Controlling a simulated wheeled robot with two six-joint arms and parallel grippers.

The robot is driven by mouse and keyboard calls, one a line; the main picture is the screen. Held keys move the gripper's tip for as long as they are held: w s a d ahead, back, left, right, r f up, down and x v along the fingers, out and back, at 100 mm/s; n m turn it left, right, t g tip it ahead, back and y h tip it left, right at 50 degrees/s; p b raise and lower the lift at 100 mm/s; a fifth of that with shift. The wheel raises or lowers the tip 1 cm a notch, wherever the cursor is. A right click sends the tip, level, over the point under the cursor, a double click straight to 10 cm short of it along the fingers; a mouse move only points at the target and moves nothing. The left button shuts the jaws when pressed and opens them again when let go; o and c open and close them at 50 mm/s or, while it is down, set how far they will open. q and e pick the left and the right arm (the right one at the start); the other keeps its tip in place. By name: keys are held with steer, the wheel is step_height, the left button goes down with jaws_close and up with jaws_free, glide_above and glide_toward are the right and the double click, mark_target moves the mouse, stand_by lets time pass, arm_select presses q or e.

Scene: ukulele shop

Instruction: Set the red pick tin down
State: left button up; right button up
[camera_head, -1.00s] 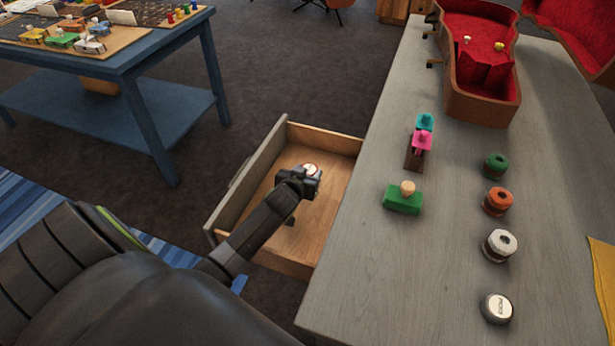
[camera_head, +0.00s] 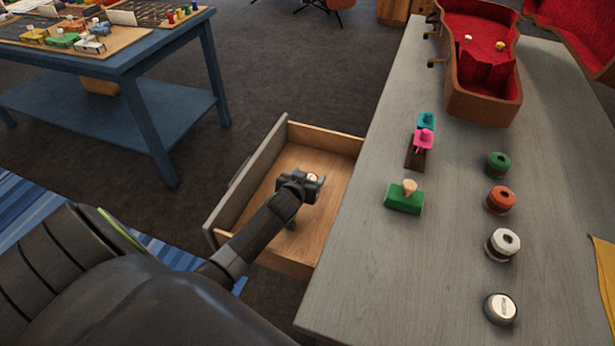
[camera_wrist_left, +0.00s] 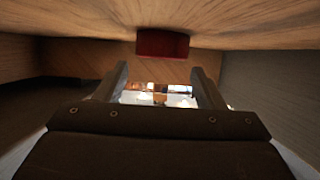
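The red pick tin (camera_wrist_left: 162,43) is in the open drawer (camera_head: 327,140). In the left wrist view, which looks upside down, its red side meets the wooden drawer floor (camera_wrist_left: 240,22). In the head view only a bit of its pale lid (camera_head: 312,177) shows past my left gripper (camera_head: 314,184). In the left wrist view my left gripper's fingers (camera_wrist_left: 160,75) are spread wide. The tin is beyond their tips, with nothing held between them. My right gripper is in neither view.
The grey counter (camera_head: 350,270) right of the drawer holds a white pick tin (camera_head: 500,308), several spools, a green block (camera_head: 404,200) with a peg, and a red-lined ukulele case (camera_head: 480,95). A blue table (camera_head: 130,70) stands at the upper left. Drawer walls surround my gripper.

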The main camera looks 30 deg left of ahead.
arm_select(q)
steer(key=shift+o, duration=0.3)
steer(key=shift+s+f, duration=0.1)
steer(key=shift+f, duration=0.1)
steer(key=shift+r, duration=0.25)
steer(key=shift+r+p, duration=0.45)
steer(key=shift+p, duration=0.2)
steer(key=v, duration=0.7)
steer(key=shift+s+d, duration=0.1)
steer(key=shift+s, duration=0.05)
steer(key=shift+r, duration=0.15)
